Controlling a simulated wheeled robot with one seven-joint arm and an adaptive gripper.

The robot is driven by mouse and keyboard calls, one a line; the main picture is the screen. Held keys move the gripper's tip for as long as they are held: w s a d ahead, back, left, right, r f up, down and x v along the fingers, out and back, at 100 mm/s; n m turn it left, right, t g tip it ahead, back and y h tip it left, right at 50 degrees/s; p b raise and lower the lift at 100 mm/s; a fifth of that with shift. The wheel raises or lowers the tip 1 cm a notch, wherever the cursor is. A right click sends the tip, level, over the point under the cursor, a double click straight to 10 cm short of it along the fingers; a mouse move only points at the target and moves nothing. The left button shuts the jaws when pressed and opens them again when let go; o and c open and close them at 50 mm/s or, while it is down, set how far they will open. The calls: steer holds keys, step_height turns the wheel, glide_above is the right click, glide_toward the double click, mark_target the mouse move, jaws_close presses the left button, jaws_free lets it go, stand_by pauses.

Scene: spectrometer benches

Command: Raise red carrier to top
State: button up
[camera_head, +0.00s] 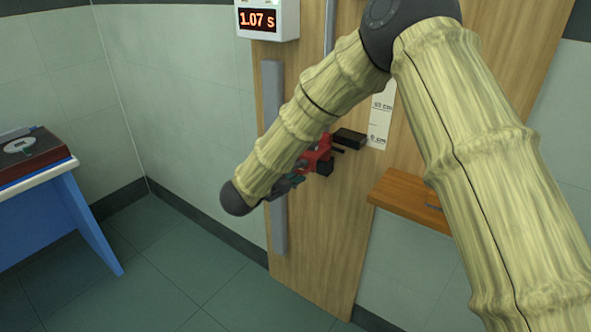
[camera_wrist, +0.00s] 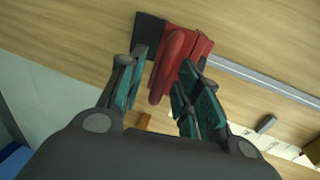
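The red carrier (camera_head: 322,150) sits on the tall wooden board, low beside the "0 cm" mark of the white scale strip (camera_head: 381,118). In the wrist view the red carrier (camera_wrist: 200,48) shows a rounded red handle (camera_wrist: 172,62) sticking out toward me. My gripper (camera_head: 292,180) is at the carrier. In the wrist view its teal-padded fingers (camera_wrist: 164,72) stand apart on either side of the handle, with gaps visible. My forearm hides part of the board and rail in the head view.
A display reading 1.07 s (camera_head: 258,20) hangs at the board's top left. A grey vertical strip (camera_head: 272,100) runs down the board's left side. A wooden shelf (camera_head: 405,197) juts out at lower right. A blue bench (camera_head: 75,205) stands at left, with open floor between.

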steer(key=shift+w+d, duration=0.15)
steer(key=shift+w, duration=0.05)
steer(key=shift+f, duration=0.1)
jaws_close()
